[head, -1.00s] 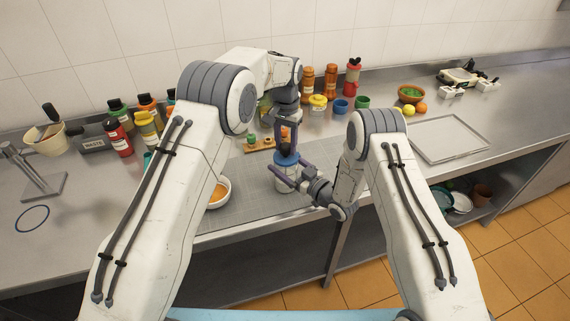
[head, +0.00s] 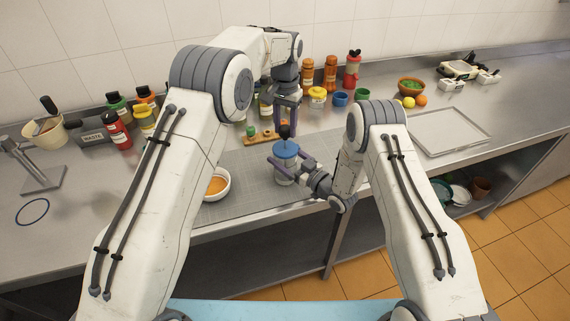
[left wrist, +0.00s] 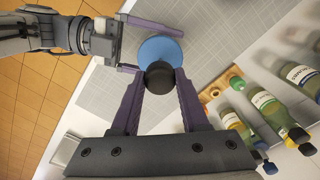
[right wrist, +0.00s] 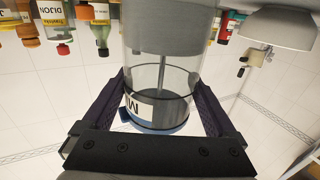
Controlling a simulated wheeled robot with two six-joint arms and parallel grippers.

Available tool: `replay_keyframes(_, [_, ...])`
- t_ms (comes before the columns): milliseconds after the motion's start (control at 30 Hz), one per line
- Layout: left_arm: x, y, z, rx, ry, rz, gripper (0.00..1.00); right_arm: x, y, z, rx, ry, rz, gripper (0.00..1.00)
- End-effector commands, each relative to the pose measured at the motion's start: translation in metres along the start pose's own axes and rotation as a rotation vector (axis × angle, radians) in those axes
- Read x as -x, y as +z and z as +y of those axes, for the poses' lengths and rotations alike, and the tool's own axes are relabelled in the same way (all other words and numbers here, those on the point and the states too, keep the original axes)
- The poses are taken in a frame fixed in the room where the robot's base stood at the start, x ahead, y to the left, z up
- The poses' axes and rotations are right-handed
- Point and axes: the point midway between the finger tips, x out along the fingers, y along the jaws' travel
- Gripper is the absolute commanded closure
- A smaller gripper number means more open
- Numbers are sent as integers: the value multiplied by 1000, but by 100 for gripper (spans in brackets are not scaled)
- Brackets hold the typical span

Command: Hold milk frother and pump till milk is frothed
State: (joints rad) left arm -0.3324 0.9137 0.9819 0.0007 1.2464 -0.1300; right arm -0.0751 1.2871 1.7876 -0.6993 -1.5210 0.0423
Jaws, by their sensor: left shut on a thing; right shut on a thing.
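The milk frother (head: 286,172) is a clear jar with a blue lid (head: 286,151) and a black plunger knob (head: 284,131). It stands upright at the front of the grey mat. My right gripper (head: 284,172) is shut around the jar's side. In the right wrist view the clear wall (right wrist: 160,80), a label and a thin rod inside show between the fingers. My left gripper (head: 285,128) comes from above and is shut on the knob, which sits clearly above the lid. The left wrist view shows the knob (left wrist: 159,82) between the fingertips. The milk level is unclear.
A white bowl of orange contents (head: 217,186) stands left of the frother. A wooden board with small items (head: 262,137) lies behind it. Bottles line the wall. A flat tray (head: 450,132) lies to the right. The counter's front edge is close to the frother.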

Motion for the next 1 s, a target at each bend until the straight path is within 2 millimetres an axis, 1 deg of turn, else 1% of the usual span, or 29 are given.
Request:
replay_keyframes(33, [4, 0, 0, 0, 0, 3, 100, 0, 1, 0, 0, 1, -3, 74])
replay_keyframes(100, [5, 0, 0, 0, 0, 3, 100, 0, 1, 0, -1, 1, -4, 74])
replay_keyframes(633, [8, 0, 1, 0, 1, 2, 100, 0, 1, 0, -2, 1, -4, 74])
replay_keyframes(767, [3, 0, 1, 0, 1, 2, 100, 0, 1, 0, -2, 0, -3, 74])
replay_keyframes(1000, [-12, 0, 1, 0, 1, 0, 100, 0, 1, 0, -2, 0, -2, 74])
